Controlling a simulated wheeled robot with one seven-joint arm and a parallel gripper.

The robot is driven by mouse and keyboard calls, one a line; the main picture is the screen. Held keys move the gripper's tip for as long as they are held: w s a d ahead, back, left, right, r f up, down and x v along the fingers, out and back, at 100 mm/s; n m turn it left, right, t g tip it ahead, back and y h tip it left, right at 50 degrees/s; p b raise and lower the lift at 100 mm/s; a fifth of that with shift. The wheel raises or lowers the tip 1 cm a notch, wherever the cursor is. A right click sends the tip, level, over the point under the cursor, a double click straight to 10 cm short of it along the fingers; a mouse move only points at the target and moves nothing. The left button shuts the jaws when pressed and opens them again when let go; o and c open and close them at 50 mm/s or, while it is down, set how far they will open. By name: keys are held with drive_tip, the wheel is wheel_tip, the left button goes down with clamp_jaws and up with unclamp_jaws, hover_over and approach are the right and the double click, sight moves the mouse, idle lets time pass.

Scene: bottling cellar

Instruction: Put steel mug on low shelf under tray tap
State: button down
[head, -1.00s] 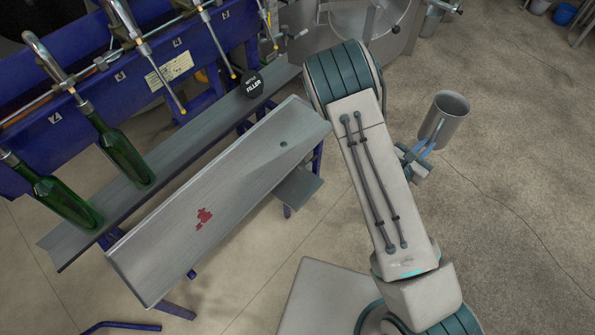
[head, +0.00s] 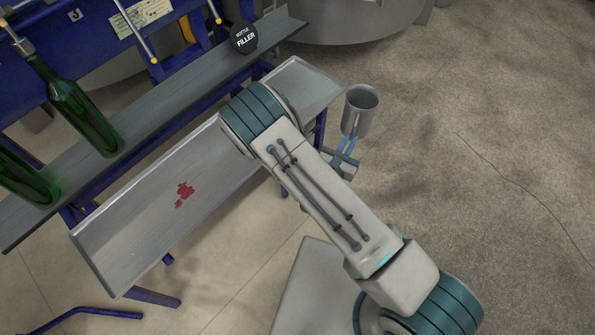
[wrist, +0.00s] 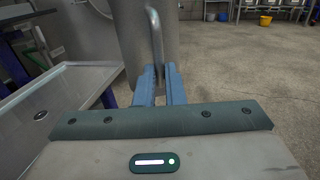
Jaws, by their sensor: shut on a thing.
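The steel mug (head: 360,113) is upright, with its open top showing, to the right of the tray's far end in the head view. My gripper (head: 350,145) is shut on it from below in the picture. In the wrist view the blue fingers (wrist: 160,84) close on the handle of the mug (wrist: 175,40). The steel drip tray (head: 140,222) carries a red splotch and is partly covered by my arm. It also shows at the left of the wrist view (wrist: 62,92). The low shelf under the tray tap is hidden behind my arm in the head view.
Green bottles (head: 88,118) stand on the grey upper ledge (head: 165,100) of the blue filler frame (head: 80,45). A black filler knob (head: 243,37) sits at that ledge. Open concrete floor (head: 480,120) lies to the right.

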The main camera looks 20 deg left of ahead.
drive_tip(key=s+a+f+n+y+b, duration=0.15)
drive_tip(key=s+a+f+b, duration=0.35)
drive_tip(key=f, duration=0.6)
drive_tip(key=s+a+f+n+y+b, duration=0.1)
drive_tip(key=s+a+f+y+b, duration=0.25)
drive_tip(key=s+f+b, duration=0.6)
drive_tip(key=s+a+f+n+y+b, duration=0.2)
drive_tip(key=s+a+f+b, duration=0.25)
drive_tip(key=f, duration=0.75)
drive_tip(key=f+b+x, duration=0.2)
drive_tip(key=b+x, duration=0.5)
drive_tip(key=x, duration=1.1)
drive_tip(key=shift+w+a, duration=0.2)
drive_tip(key=shift+w, duration=0.15)
drive_tip(key=shift+f, duration=0.15)
drive_tip(key=c, duration=1.5)
unclamp_jaws()
